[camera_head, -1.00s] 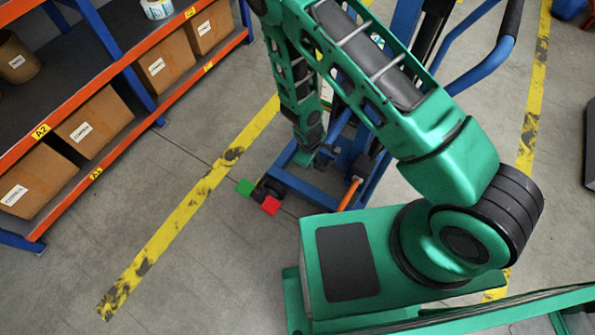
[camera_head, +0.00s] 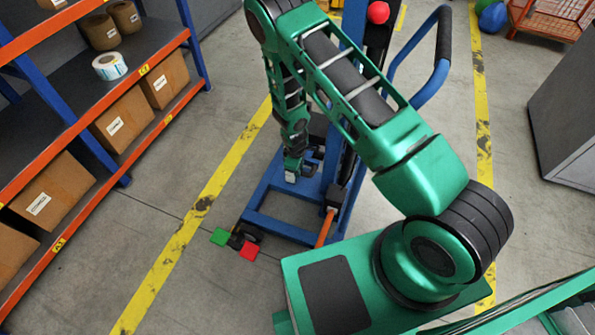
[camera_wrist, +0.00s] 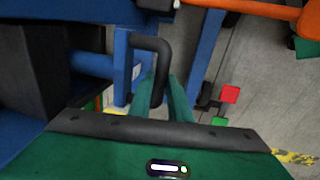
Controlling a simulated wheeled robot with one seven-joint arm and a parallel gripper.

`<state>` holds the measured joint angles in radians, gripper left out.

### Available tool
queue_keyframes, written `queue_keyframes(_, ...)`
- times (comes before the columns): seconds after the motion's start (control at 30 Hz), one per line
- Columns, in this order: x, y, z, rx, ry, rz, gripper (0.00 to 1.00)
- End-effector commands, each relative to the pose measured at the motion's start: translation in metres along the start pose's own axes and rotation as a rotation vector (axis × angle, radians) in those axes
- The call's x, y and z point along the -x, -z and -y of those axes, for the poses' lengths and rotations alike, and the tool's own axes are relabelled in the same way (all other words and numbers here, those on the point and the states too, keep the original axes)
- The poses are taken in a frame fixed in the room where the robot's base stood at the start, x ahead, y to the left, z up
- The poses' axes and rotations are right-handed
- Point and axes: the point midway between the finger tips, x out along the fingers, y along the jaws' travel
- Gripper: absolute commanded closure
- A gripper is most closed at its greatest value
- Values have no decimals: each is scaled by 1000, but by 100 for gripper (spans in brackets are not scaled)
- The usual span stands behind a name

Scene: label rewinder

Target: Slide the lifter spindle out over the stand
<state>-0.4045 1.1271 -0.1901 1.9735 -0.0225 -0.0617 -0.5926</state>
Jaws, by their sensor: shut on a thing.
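The blue lifter (camera_head: 268,226) stands on the floor in the middle of the head view, partly hidden behind my arm. An orange rod (camera_head: 326,228), which may be its spindle, sticks out low on it towards the camera. It also crosses the top right of the wrist view (camera_wrist: 255,8). My gripper (camera_head: 294,172) is low beside the lifter. In the wrist view my gripper (camera_wrist: 166,88) is shut on a bent black handle (camera_wrist: 150,43) in front of blue parts. I cannot pick out the stand.
A green pedal (camera_head: 220,237) and a red pedal (camera_head: 249,253) sit at the lifter's near corner. An orange and blue shelf with boxes (camera_head: 120,118) stands left. Grey cabinet (camera_head: 570,120) is at right. Yellow floor lines (camera_head: 205,205) run on both sides; bare floor lies between shelf and lifter.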

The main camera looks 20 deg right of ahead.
Motion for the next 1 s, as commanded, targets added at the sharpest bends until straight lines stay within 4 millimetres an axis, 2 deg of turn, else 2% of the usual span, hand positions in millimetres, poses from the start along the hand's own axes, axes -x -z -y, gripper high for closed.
queue_keyframes(0.03,-1,-4,-8,-4,-15,6,100)
queue_keyframes(0.13,-1,-4,-9,-5,-17,6,100)
queue_keyframes(0.17,-1,-4,-10,-5,-18,5,76)
queue_keyframes(0.43,0,-3,-9,-5,-17,4,75)
queue_keyframes(0.57,8,-1,-9,-4,-17,1,75)
queue_keyframes(1.0,79,0,-6,-2,-11,-2,75)
